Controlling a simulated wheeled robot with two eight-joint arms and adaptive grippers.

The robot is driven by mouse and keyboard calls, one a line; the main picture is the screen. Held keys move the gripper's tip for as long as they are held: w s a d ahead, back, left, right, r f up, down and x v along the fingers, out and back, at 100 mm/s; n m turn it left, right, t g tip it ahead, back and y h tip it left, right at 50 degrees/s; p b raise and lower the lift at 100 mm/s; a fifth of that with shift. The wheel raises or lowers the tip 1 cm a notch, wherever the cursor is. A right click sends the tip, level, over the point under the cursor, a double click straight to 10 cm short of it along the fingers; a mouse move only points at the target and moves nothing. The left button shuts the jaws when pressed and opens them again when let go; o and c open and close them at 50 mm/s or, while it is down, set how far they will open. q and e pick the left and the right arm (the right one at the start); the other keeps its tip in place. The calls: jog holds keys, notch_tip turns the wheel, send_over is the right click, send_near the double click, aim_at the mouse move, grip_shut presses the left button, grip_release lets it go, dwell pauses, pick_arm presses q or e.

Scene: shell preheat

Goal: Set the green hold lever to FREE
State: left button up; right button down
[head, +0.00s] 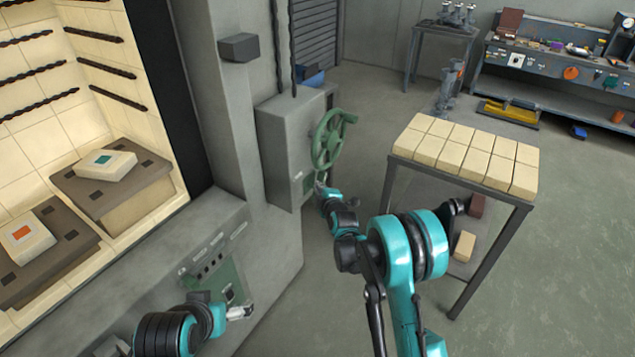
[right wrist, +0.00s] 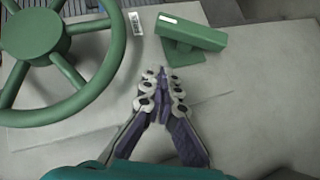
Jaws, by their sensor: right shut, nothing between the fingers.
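The green hold lever (right wrist: 195,35) shows in the right wrist view as a short green bar on a green bracket, with a white label at its left end. It slopes down to the right. It is mounted on the grey housing beside the green handwheel (right wrist: 35,38), which also shows in the head view (head: 328,140). My right gripper (right wrist: 162,72) is shut and empty, its tips just short of the lever's bracket; I cannot tell whether they touch. In the head view the right gripper (head: 320,184) is below the handwheel. My left gripper (head: 243,312) is by a lower green panel, its jaw state unclear.
A table topped with cream bricks (head: 465,152) stands right of my right arm. The open furnace chamber at left holds two blocks, one marked teal (head: 106,165), one orange (head: 26,236). A workbench (head: 560,75) is at the back right.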

jog(key=p+v, duration=0.1)
jog(key=v, duration=0.4)
jog(key=shift+d, duration=0.15)
